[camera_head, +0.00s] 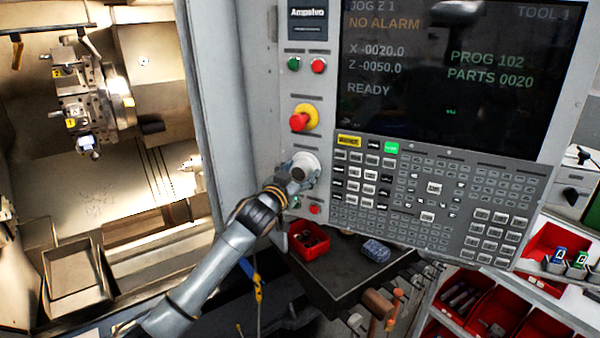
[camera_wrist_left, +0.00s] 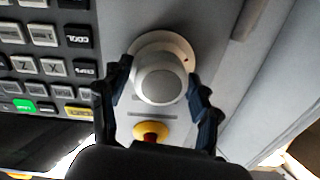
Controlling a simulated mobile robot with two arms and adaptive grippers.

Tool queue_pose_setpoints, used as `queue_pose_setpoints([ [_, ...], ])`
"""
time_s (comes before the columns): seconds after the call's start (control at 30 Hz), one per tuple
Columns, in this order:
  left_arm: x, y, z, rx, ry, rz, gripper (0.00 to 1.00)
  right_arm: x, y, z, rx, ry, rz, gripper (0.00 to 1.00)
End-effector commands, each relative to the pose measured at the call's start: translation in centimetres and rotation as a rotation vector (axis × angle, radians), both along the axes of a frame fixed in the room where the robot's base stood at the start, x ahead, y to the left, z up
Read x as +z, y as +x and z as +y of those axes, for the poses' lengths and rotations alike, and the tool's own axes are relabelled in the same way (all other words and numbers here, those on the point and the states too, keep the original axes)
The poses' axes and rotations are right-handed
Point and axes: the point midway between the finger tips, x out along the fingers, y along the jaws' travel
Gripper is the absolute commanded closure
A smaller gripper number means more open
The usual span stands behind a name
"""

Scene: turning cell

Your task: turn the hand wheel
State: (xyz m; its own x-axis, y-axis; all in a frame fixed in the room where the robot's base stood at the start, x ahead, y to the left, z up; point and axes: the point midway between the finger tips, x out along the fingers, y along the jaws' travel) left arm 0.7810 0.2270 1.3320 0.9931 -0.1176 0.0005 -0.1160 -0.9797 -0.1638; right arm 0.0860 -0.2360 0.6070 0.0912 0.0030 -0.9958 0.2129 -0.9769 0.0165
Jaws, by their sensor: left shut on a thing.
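The hand wheel (camera_head: 304,168) is a pale round dial with a raised knob, on the control panel below the red and yellow emergency stop. My left gripper (camera_head: 293,178) is at the wheel, partly covering it. In the left wrist view, the fingers of my left gripper (camera_wrist_left: 160,95) lie on both sides of the wheel's knob (camera_wrist_left: 160,83), shut on it. The wheel's flange shows behind the knob. My right gripper is not in view.
The emergency stop (camera_head: 304,118) is just above the wheel, and the keypad (camera_head: 433,188) is to its right. The screen (camera_head: 460,70) reads READY and NO ALARM. A red bin (camera_head: 308,243) stands on a dark surface below. The open machine chamber (camera_head: 130,190) is at the left.

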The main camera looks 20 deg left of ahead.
Motion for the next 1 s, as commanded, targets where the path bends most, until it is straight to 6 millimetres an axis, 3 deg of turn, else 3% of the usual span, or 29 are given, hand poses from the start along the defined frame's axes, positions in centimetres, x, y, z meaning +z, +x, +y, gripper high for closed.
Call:
queue_pose_setpoints([
  [0.37, -0.03, 0.0, 0.06, 0.002, 0.171, -0.024, 0.69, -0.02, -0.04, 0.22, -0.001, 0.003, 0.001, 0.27],
  [1.0, -0.17, 0.0, -0.03, 0.001, 0.723, -0.099, 0.69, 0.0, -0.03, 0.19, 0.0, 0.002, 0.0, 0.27],
])
